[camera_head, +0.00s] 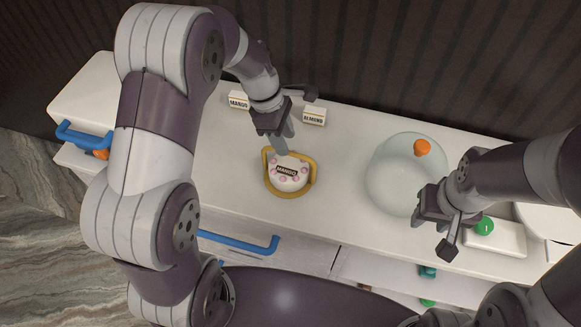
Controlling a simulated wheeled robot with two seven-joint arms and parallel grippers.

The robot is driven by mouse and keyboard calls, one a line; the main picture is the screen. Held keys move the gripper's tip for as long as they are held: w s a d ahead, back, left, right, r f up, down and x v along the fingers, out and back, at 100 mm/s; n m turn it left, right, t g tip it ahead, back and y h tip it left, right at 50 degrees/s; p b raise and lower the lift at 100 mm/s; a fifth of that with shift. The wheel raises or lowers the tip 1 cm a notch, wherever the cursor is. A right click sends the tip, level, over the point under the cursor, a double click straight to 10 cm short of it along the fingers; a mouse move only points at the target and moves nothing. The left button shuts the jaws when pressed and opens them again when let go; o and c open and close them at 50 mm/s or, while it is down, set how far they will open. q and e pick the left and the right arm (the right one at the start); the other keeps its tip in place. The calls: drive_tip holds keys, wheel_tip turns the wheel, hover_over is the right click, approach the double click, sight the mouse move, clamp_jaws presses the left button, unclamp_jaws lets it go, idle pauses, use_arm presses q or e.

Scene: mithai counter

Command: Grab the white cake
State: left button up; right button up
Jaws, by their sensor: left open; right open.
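The white cake (289,181) sits on the white counter, with pink dots on it and a label that reads MANGO. A yellow curved handle or rim (312,183) runs around its sides. My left gripper (281,143) is open just above the far edge of the cake, pointing down at it; I cannot tell whether it touches the cake. My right gripper (444,237) is open and empty, at the near right side of the glass bowl (392,175).
Small label cards, MANGO (238,101) and ALMOND (314,116), stand at the counter's back. An orange item (422,147) shows at the bowl. A green item (485,226) lies at right. Blue handles (240,243) front the drawers. Counter between cake and bowl is clear.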

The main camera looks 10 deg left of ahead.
sight(291, 155)
use_arm(q)
drive_tip(key=shift+w+f, duration=0.2)
drive_tip(key=shift+f, duration=1)
drive_tip(key=x, duration=0.4)
drive_tip(key=shift+s+d+p, duration=0.35)
drive_tip(key=shift+s+p, duration=0.05)
drive_tip(key=shift+w+f, duration=0.15)
drive_tip(key=shift+f, duration=0.3)
drive_tip(key=shift+r, duration=0.1)
clamp_jaws()
